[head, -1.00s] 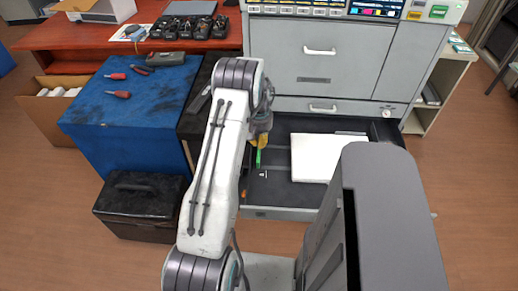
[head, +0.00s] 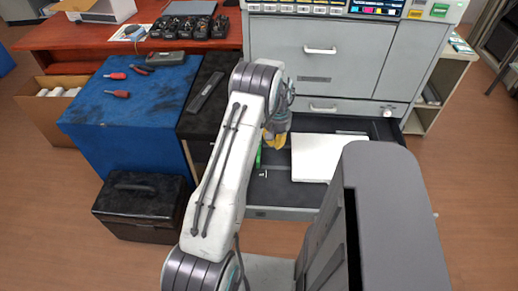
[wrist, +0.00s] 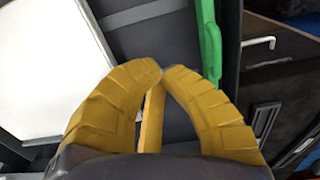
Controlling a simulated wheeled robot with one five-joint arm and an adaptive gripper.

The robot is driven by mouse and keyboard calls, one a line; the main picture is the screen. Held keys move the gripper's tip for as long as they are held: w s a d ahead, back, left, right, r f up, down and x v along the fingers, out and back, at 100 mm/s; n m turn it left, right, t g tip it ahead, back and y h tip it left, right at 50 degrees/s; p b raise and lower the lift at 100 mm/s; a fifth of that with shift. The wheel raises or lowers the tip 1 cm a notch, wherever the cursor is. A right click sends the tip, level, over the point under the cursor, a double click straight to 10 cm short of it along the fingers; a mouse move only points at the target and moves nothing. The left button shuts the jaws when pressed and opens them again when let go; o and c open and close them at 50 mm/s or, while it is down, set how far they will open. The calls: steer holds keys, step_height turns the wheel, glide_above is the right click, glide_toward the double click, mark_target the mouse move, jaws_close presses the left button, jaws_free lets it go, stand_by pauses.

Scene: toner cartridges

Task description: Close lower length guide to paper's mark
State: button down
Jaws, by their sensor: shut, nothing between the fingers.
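The lower drawer (head: 270,212) is open below the grey machine. A white paper stack (head: 312,160) lies in it toward the right; in the wrist view the paper (wrist: 45,70) fills the left side. A green guide (head: 258,158) stands in the drawer left of the paper, with bare dark floor between them. In the wrist view the green guide (wrist: 209,45) is upper right, beyond my fingers. My gripper (head: 275,140) is over the drawer, between guide and paper; its yellow fingertips (wrist: 163,72) are together and empty. A thin yellow bar shows between the fingers; I cannot tell what it is.
A blue cabinet (head: 135,120) with screwdrivers stands left of the drawer, and a black toolbox (head: 140,205) sits on the floor before it. The machine's closed upper drawers (head: 315,60) rise behind. A red table (head: 70,38) is at the back left.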

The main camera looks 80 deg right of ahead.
steer(key=shift+s+d+b, duration=0.15)
steer(key=shift+s+b, duration=0.05)
steer(key=shift+s, duration=2.15)
steer(key=shift+s+d+b, duration=0.15)
steer(key=shift+s, duration=2.15)
steer(key=shift+s, duration=0.1)
